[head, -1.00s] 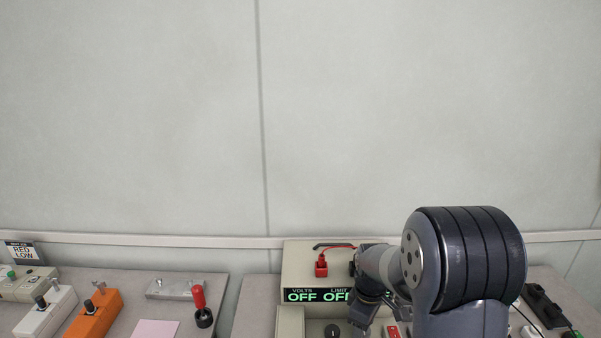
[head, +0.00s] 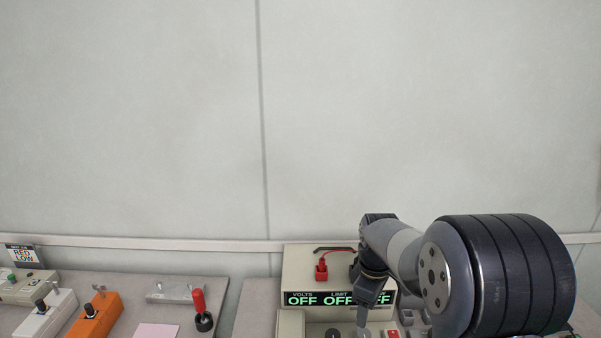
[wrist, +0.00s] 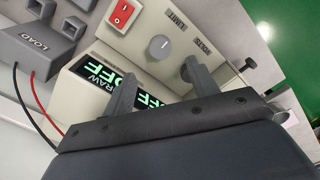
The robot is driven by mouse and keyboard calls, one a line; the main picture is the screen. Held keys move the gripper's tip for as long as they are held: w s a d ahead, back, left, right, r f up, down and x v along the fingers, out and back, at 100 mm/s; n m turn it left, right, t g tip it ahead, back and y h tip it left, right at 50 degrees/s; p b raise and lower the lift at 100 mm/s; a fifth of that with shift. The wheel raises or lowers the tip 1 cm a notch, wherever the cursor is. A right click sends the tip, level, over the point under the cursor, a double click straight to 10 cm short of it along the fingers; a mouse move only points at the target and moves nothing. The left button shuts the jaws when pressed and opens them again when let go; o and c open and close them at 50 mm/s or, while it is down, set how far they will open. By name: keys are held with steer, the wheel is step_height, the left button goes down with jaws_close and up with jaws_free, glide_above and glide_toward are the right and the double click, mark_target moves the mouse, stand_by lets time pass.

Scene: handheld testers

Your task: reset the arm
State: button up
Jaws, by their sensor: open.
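My gripper (wrist: 158,84) is open, with two grey fingers apart and nothing between them in the wrist view. In the head view my gripper (head: 364,318) points down in front of the beige power supply (head: 291,263), over its control panel. The supply's display (head: 321,298) reads OFF in green and is partly covered by my arm. In the wrist view the fingers stand in front of the display (wrist: 99,95), a grey knob (wrist: 160,47) and a red rocker switch (wrist: 121,13). I cannot tell whether a fingertip touches the panel.
A grey LOAD block (wrist: 38,42) with red and black wires lies beside the supply. A red plug (head: 321,271) sits on the supply. The wall above is clear.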

mark_target(364, 333)
step_height(364, 333, down, 8)
steer(key=shift+f, duration=0.25)
steer(key=shift+r+m, duration=0.15)
steer(key=shift+m, duration=1.05)
steer(key=m, duration=1.5)
steer(key=shift+m, duration=0.3)
steer(key=shift+r, duration=1.25)
